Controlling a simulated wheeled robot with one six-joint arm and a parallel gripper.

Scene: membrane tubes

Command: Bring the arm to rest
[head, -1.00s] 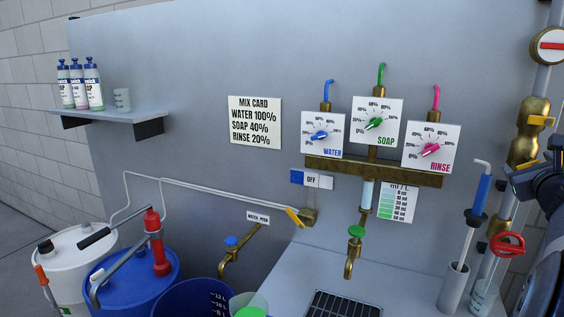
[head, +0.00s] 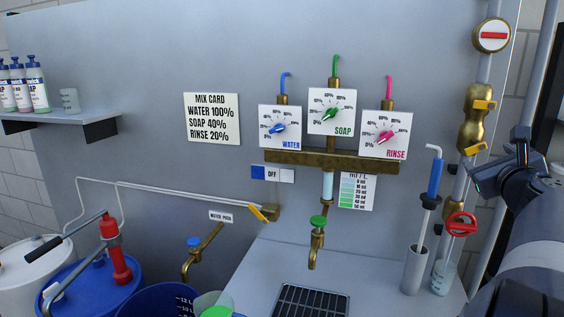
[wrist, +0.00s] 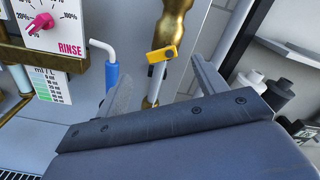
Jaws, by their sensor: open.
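My arm enters at the right edge of the head view. My gripper (head: 500,165) is raised there, in front of the brass pipe at the wall's right end. In the wrist view, my gripper (wrist: 163,82) has its two fingers wide apart, with nothing held between them. The brass pipe and its yellow lever (wrist: 162,54) show beyond the fingers; I cannot tell whether anything touches.
The right pipe carries a red wheel (head: 461,224). A blue-handled probe (head: 435,178) stands in a grey holder (head: 415,270). Three dials, a green-handled tap (head: 318,222) and a drain grate (head: 311,300) are at centre. Blue drum (head: 75,285) and bucket stand left.

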